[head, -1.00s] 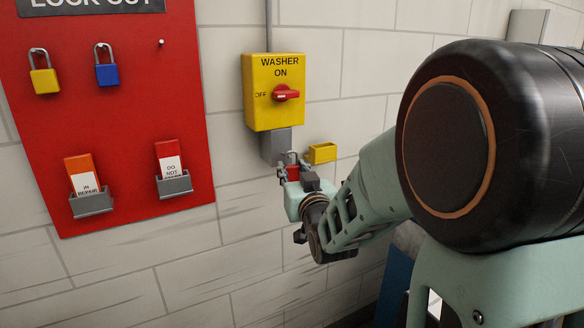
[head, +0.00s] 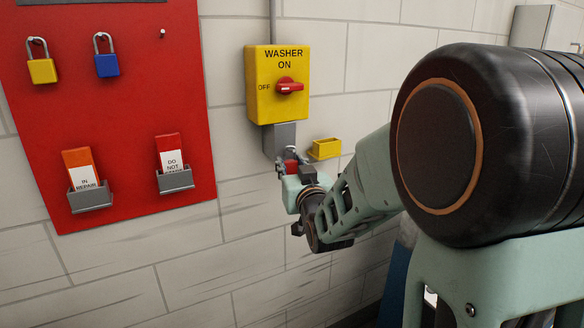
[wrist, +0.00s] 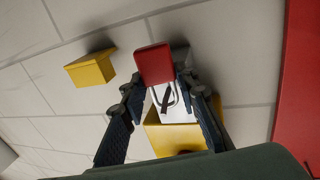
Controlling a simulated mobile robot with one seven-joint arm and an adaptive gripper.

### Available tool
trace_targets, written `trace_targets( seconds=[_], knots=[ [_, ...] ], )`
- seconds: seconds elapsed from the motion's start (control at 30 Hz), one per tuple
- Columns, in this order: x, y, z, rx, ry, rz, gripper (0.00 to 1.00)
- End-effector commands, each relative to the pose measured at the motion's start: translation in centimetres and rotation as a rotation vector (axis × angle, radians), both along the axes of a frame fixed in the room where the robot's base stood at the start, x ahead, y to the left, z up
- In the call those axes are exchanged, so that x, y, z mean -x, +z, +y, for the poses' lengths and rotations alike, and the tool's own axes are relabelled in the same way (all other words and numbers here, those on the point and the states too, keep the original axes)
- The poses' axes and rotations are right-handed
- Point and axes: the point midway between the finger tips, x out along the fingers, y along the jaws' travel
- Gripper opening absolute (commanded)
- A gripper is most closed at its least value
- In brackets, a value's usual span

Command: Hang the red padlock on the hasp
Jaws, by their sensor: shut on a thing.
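The red padlock (head: 290,166) is in my gripper (head: 289,172), just below the grey box under the yellow WASHER switch. In the wrist view, the padlock's red body (wrist: 154,63) sits at the tips of my gripper (wrist: 160,84), between the two dark fingers. Its metal shackle (wrist: 176,94) shows in front of the pale grey box (wrist: 172,108). The hasp is small and partly hidden by the padlock and gripper; I cannot tell whether the shackle is around it or only beside it.
The yellow switch box (head: 278,84) with a red knob is above the padlock. An open yellow holder (head: 324,149) is on the wall just right of my gripper. The red board (head: 120,110) at left carries a yellow padlock (head: 42,70), a blue padlock (head: 107,65) and tag holders.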

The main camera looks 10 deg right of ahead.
Motion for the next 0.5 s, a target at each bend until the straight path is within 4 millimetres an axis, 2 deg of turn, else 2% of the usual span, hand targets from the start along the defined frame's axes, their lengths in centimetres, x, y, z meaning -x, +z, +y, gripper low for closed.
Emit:
trace_targets(
  seconds=[0.47,0.5],
  knots=[
    [0.0,0.07,0.0,0.0,0.0,-0.001,0.03],
    [0.0,0.07,0.0,0.0,0.0,-0.001,0.3]
  ],
)
